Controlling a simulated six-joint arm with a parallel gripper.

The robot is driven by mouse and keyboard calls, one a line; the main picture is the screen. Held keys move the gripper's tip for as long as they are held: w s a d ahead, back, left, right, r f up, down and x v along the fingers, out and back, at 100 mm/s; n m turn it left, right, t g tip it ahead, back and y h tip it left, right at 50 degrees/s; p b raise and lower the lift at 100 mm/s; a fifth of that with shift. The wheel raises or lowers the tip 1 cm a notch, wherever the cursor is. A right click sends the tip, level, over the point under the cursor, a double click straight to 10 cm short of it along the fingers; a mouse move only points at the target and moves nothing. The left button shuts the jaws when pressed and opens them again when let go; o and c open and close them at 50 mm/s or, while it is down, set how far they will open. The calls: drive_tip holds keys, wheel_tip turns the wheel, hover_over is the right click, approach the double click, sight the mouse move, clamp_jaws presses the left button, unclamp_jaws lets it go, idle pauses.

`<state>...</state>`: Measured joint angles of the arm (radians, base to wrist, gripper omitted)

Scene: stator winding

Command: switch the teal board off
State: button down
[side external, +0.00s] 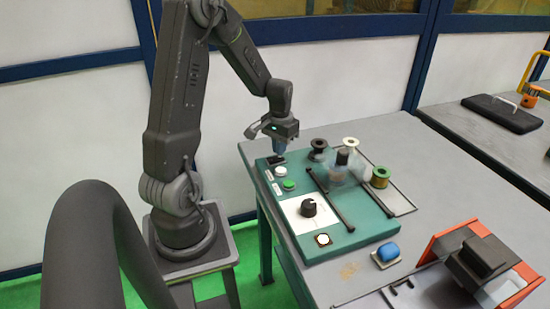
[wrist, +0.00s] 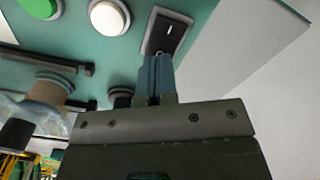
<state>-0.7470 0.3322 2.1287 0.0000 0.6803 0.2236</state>
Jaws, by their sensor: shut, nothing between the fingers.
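The teal board (side external: 335,236) lies on the grey workbench. A black rocker switch (wrist: 166,35) sits near the board's edge in the wrist view, beside a white round button (wrist: 108,17) and a green round button (wrist: 41,7). In the side view the switch (side external: 276,160) is at the board's far left corner, past the white button (side external: 281,171) and green button (side external: 289,184). My gripper (wrist: 154,98) is shut and empty. Its blue-grey fingers point at the switch's near end. I cannot tell whether they touch it or how the rocker is tilted.
A black knob (side external: 308,207) on a white plate and two black bars stand on the board. Spools, including a green one (side external: 380,177), and a clear-wrapped part (side external: 341,168) stand behind. A blue piece (side external: 388,252) and an orange-sided fixture (side external: 448,240) are at the right.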

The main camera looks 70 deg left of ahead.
drive_tip(key=shift+f, duration=0.75)
idle(0.3)
drive_tip(key=shift+r, duration=3.5)
drive_tip(key=shift+d+r, duration=0.15)
drive_tip(key=shift+r, duration=0.05)
drive_tip(key=s+d+r+m+t+y, duration=0.1)
drive_tip(key=d+r+m, duration=0.1)
drive_tip(key=d+r, duration=0.35)
drive_tip(key=d+r+m+t, duration=0.1)
drive_tip(key=d+r+t, duration=0.15)
drive_tip(key=d, duration=0.65)
drive_tip(key=s+d+r+m+t+h, duration=0.1)
drive_tip(key=s+d+r+m+t, duration=0.1)
drive_tip(key=s+d, duration=0.6)
wheel_tip(320, 180, up, 2)
drive_tip(key=d+m, duration=0.1)
drive_tip(key=d, duration=0.1)
drive_tip(key=shift+d+r, duration=0.15)
drive_tip(key=shift+d, duration=0.15)
